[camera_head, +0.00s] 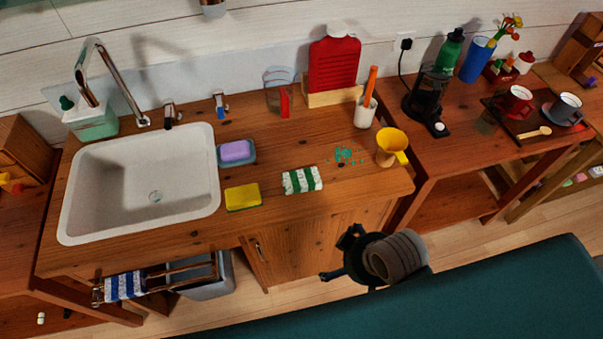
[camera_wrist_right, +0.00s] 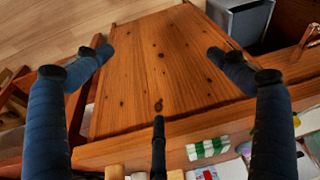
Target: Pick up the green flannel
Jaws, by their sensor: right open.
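The green flannel (camera_head: 303,180) is a small cloth with green and white stripes. It lies flat near the front edge of the wooden counter, right of the yellow sponge. My right gripper (camera_head: 338,256) is open and empty in front of the counter, below and to the right of the flannel in the head view, apart from it. In the right wrist view its two dark fingers (camera_wrist_right: 160,85) are spread wide before a wooden panel. A green and white striped thing (camera_wrist_right: 208,149) that looks like the flannel shows near the bottom there. My left gripper is not in view.
On the counter, a yellow sponge (camera_head: 243,197) lies left of the flannel, small teal bits (camera_head: 345,154) behind it and a yellow cup (camera_head: 391,147) to the right. A white sink (camera_head: 140,180) is further left. A teal surface (camera_head: 480,290) fills the lower right.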

